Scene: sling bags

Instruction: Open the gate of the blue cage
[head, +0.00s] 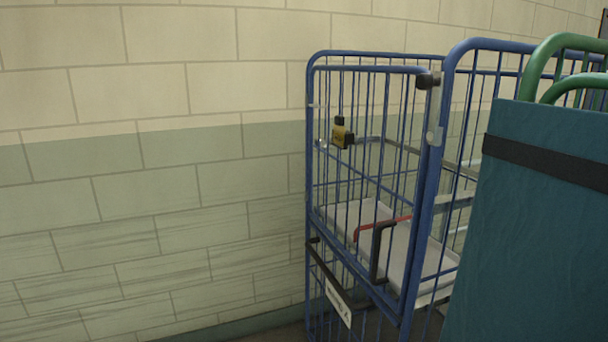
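The blue cage (445,160) of metal bars stands right of centre in the head view, near the wall. Its blue barred gate (368,183) faces me and looks in line with the frame; I cannot tell whether it is latched. A small yellow and black fitting (342,132) sits on the gate's upper part. A pale shelf (400,235) shows through the bars. Neither of my grippers is in view.
A large teal panel (530,215) with a black strap and green tubes (560,52) stands close at the right and hides part of the cage. A tiled wall (150,150) runs behind. The space left of the cage looks clear.

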